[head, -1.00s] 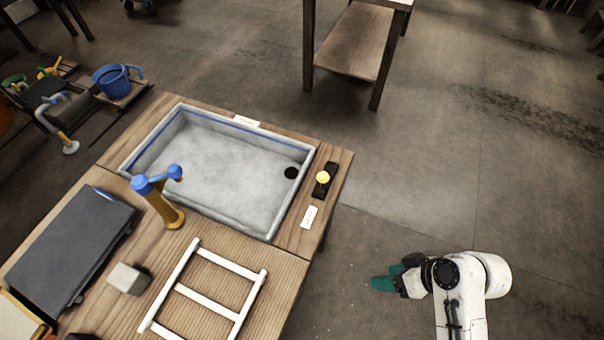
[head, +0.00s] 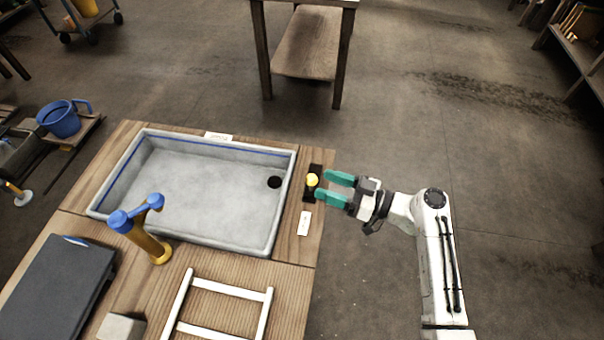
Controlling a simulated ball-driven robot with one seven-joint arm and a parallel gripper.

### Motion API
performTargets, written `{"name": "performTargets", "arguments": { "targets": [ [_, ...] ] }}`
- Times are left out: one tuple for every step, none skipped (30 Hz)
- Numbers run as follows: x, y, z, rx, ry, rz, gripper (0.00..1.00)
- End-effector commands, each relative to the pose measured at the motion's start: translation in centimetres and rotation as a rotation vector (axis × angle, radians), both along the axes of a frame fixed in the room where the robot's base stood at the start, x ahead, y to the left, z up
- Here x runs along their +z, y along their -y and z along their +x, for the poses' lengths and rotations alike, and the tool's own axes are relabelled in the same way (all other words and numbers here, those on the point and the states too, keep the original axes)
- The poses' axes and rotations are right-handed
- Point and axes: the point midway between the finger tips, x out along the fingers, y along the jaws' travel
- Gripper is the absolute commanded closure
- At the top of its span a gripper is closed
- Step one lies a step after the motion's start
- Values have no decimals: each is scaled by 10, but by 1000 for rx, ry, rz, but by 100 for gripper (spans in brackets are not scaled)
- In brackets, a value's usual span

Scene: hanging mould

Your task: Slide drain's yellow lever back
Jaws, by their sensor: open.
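The yellow lever (head: 312,180) is a round knob on a black slotted plate (head: 308,196) at the right edge of the wooden bench. It stands around the middle of the plate. The drain (head: 274,182) is a dark round hole in the right part of the grey basin (head: 200,190). My gripper (head: 328,186) has two teal fingers, spread apart and pointing left at the lever. The fingertips are close to the right side of the knob. I cannot tell whether they touch it or how high they are over it. Nothing is between the fingers.
A white label (head: 304,223) lies just in front of the plate. A blue and yellow tap (head: 145,230) stands at the basin's front left. A white rack (head: 220,288) lies in front of the basin. A wooden table (head: 304,45) stands behind. The floor right of the bench is clear.

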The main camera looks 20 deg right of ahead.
Motion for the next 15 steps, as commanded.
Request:
{"name": "performTargets", "arguments": {
  "targets": [
    [3, -8, 8, 4, -1, 1, 42],
    [3, -12, 12, 4, -2, 0, 42],
    [3, -17, 17, 3, 0, 0, 42],
    [3, -21, 21, 4, 0, 0, 42],
    [2, -24, 25, 3, -2, 0, 42],
    [2, -28, 29, 4, -1, -1, 42],
    [2, -31, 33, 4, -2, -1, 42],
    [2, -34, 36, 2, -2, 0, 42],
    [2, -37, 40, 3, -2, 0, 42],
    [1, -40, 42, 3, -2, 0, 42],
    [1, -42, 44, 3, -3, -1, 42],
    [1, -44, 46, 3, -3, -1, 42],
    [1, -45, 48, 3, -2, -2, 42],
    [1, -46, 49, 3, -2, -2, 42],
    [0, -47, 50, 2, -2, -2, 42]
  ]
}}
